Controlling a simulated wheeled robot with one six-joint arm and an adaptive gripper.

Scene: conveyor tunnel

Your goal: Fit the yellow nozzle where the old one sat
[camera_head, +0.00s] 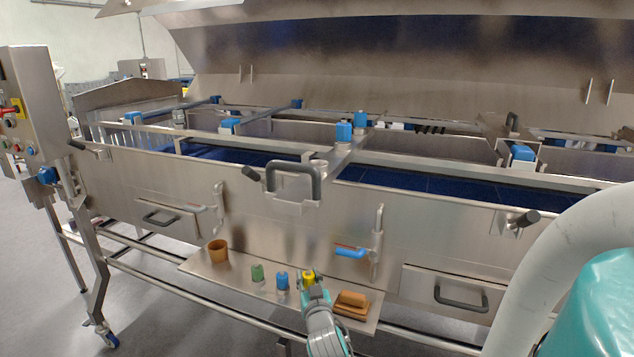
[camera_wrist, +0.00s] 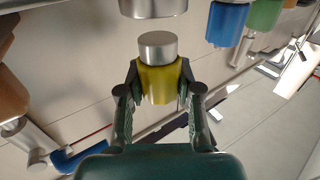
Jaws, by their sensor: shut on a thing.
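The yellow nozzle (camera_head: 308,275) is at the front shelf, between the blue nozzle and the brush. In the wrist view the yellow nozzle (camera_wrist: 158,82) has a bare metal end and sits between both fingers. My gripper (camera_head: 311,284) is shut on its yellow body; the fingers (camera_wrist: 158,93) press its two sides. I cannot tell whether it touches the shelf or is just above it. Blue-capped nozzles (camera_head: 343,131) sit on the spray bars inside the tunnel. A grey fitting (camera_head: 179,118) without a blue cap shows at the left bar.
A blue-handled valve (camera_head: 350,251) and a black frame handle (camera_head: 293,180) stick out from the front wall. The raised hood leaves the top open.

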